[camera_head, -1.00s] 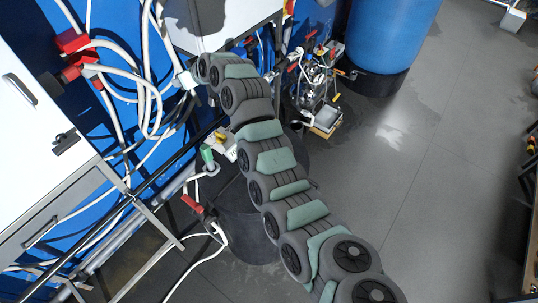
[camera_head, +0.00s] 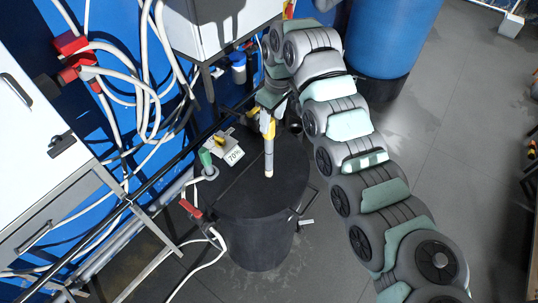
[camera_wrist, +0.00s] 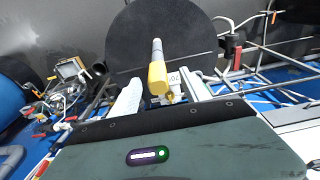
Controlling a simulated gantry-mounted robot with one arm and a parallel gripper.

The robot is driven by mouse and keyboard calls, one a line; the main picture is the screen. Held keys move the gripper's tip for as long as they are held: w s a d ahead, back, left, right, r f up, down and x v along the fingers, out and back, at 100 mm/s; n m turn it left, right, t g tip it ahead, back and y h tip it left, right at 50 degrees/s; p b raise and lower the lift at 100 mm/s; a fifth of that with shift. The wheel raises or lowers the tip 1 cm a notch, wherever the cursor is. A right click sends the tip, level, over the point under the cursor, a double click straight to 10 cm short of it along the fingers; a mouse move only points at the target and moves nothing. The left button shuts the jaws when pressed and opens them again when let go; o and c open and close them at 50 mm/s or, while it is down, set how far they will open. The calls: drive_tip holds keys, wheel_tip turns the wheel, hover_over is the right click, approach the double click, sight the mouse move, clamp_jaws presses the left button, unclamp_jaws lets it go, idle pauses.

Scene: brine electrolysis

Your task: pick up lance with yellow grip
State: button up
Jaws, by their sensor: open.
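The lance with the yellow grip (camera_head: 268,127) shows in the head view above the black barrel's lid (camera_head: 250,195), with its pale shaft pointing down to the lid. In the wrist view the yellow grip (camera_wrist: 158,77) is near the middle, and its grey shaft runs toward the round black lid (camera_wrist: 135,30). My gripper (camera_wrist: 163,84) is open, with a pale finger on either side of the grip. I cannot tell whether either finger touches it. In the head view my arm's end partly covers the top of the lance, and the fingers are hard to make out.
A blue drum (camera_head: 390,40) stands behind my arm. White hoses and a black rail run along the left. Grey floor on the right is open.

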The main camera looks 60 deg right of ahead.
drive_tip(key=shift+w+d+f+p, duration=0.15)
drive_tip(key=shift+w+f+p, duration=0.15)
drive_tip(key=shift+f, duration=0.65)
drive_tip(key=shift+w+d+f+p, duration=0.15)
drive_tip(key=shift+f+p, duration=0.25)
drive_tip(key=shift+f, duration=0.55)
drive_tip(key=shift+w+d+f+p, duration=0.1)
drive_tip(key=shift+w+f+p, duration=0.25)
drive_tip(key=shift+f, duration=0.6)
clamp_jaws()
